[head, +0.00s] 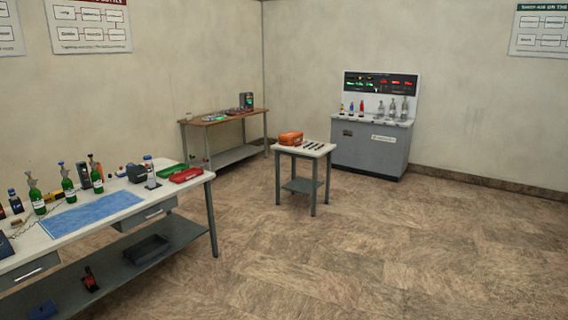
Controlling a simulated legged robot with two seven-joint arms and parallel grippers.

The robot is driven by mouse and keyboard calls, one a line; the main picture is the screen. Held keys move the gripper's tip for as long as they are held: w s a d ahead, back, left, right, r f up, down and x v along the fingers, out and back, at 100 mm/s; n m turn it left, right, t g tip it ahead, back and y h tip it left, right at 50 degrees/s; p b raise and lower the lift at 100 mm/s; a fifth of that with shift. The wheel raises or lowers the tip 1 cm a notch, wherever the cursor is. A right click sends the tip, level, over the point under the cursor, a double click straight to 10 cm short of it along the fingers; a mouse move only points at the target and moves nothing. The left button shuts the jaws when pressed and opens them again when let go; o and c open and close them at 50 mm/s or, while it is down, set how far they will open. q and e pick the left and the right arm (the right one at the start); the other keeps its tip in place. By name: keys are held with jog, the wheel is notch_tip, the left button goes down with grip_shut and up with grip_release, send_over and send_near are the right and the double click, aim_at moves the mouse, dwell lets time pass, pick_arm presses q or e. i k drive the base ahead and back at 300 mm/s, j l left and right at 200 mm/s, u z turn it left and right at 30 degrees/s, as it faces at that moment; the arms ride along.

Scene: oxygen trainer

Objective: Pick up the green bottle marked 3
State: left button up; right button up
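Three green bottles stand upright in a row on the white workbench at the left. The left green bottle (37,202) is nearest the picture edge, the middle green bottle (68,190) stands behind the blue mat, and the right green bottle (97,183) is farther along. Each has a pale label and fittings on top. The labels are too small to read, so I cannot tell which one is marked 3. Neither of my grippers is in view.
The white workbench (190,186) carries a blue mat (92,213), a red tray (187,174) and a green tray (171,170). A small table (316,152) with an orange case (291,138) stands mid-room. A grey console (369,150) stands behind. The floor at the right is clear.

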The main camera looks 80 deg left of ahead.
aim_at(66, 185)
jog(key=j+u, duration=0.15)
jog(key=u, duration=0.35)
jog(key=k+j+u, duration=0.1)
jog(key=u, duration=0.4)
jog(key=j+u, duration=0.2)
jog(key=u, duration=0.3)
jog(key=j+u, duration=0.15)
jog(key=u, duration=0.3)
jog(key=i+j+u, duration=0.1)
jog(key=u, duration=0.4)
jog(key=j+u, duration=0.15)
jog(key=u, duration=0.35)
jog(key=i+j+u, duration=0.25)
jog(key=i+u, duration=0.15)
jog(key=i+j+u, duration=0.2)
jog(key=i+u, duration=0.65)
jog(key=i+l, duration=0.1)
jog(key=i, duration=0.65)
